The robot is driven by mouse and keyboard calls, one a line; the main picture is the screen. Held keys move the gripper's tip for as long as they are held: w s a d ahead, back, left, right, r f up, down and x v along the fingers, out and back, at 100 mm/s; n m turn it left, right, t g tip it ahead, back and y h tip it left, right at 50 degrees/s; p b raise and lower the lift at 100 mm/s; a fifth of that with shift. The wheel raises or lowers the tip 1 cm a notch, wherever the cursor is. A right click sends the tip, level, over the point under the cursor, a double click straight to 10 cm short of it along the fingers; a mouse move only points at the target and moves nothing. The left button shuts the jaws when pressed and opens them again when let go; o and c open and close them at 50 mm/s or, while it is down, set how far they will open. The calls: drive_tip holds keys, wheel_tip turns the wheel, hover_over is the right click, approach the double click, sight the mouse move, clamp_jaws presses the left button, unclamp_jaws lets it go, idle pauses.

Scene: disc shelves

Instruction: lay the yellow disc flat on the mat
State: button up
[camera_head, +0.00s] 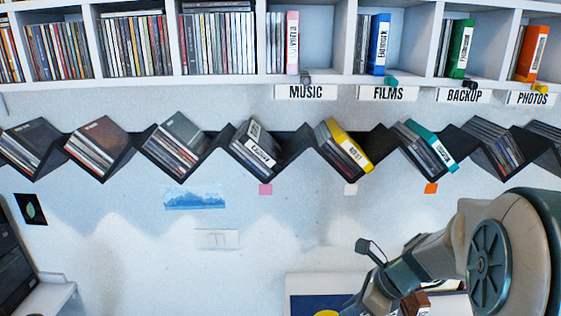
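A yellow disc case (350,146) with a white label leans tilted in a V-shaped pocket of the black zigzag shelf, beside several darker cases. A dark blue mat-like surface (310,303) with a pale border shows at the bottom edge, cut off by the frame. A small yellow patch (326,313) shows at its lower edge; I cannot tell what it is. My arm reaches in from the lower right, well below the yellow case. My gripper's fingers do not show; the arm's end runs toward the bottom edge.
The zigzag shelf (290,148) crosses the wall, with other tilted cases, including a teal one (432,145). Above is a white shelf (230,81) with upright cases and labelled bays. A brown object (415,302) is partly hidden by my arm.

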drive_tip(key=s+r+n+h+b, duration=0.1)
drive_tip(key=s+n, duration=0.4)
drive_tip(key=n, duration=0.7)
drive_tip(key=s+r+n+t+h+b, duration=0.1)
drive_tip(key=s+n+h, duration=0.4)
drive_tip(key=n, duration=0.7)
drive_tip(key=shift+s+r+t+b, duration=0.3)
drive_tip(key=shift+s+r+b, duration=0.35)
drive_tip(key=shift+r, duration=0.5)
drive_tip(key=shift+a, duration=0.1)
